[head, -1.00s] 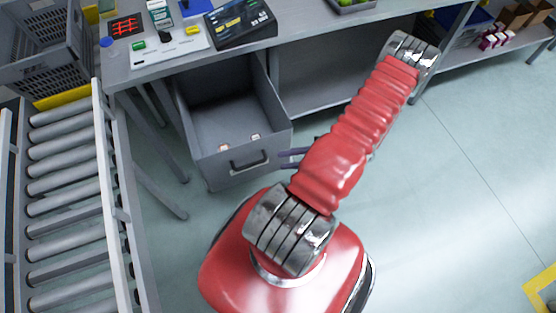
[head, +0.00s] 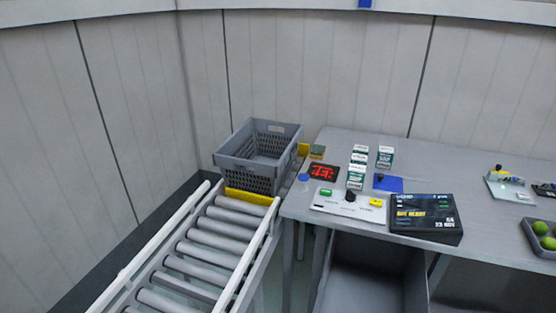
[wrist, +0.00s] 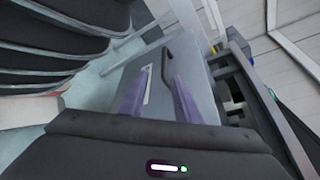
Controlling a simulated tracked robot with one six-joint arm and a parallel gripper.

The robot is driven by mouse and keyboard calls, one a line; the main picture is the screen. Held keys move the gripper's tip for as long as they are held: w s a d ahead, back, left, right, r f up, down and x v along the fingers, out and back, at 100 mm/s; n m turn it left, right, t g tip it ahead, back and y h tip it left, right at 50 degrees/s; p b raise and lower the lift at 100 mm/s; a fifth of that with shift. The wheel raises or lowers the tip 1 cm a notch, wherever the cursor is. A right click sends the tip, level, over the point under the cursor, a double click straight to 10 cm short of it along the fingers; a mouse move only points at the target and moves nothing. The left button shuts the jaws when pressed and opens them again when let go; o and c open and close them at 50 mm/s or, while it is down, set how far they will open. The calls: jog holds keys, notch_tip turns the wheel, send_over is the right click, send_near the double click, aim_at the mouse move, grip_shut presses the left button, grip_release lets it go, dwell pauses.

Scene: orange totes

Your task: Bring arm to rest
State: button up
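My arm is out of sight in the head view. In the wrist view my gripper (wrist: 162,76) has two purple fingers standing apart with nothing held between them. Past the fingertips is a grey drawer front (wrist: 202,84) with a dark bar handle (wrist: 167,60); I cannot tell how far from the handle the fingers are. In the head view the open grey drawer (head: 368,272) shows below the desk, its lower part cut off by the frame edge.
A grey desk (head: 300,210) carries a control panel (head: 345,203), a dark box (head: 426,217), small cartons (head: 357,165) and a tray of green fruit (head: 541,236). A roller conveyor (head: 195,262) runs on the left, with a grey crate (head: 255,172) at its far end.

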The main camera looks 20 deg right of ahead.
jog(key=s+a+r+g+y, duration=0.1)
jog(key=s+a+r+g, duration=0.25)
jog(key=r+g, duration=0.3)
jog(key=w+a+r+n+g+h, duration=0.35)
jog(key=w+r, duration=0.25)
jog(key=r, duration=0.4)
jog(key=w+a+r+n+g+h, duration=0.25)
jog(key=w+r+n+h, duration=0.2)
jog(key=r, duration=0.55)
jog(key=w+a+r+n+t+h, duration=0.1)
jog(key=w+a+r+n+t, duration=0.1)
jog(key=a+r+n, duration=0.3)
jog(key=w+a+r+n+t+h, duration=0.1)
jog(key=a+r+n+t, duration=0.3)
jog(key=a+r, duration=0.9)
jog(key=shift+w+a+n, duration=0.3)
jog(key=shift+w+n, duration=0.3)
jog(key=shift+w, duration=0.05)
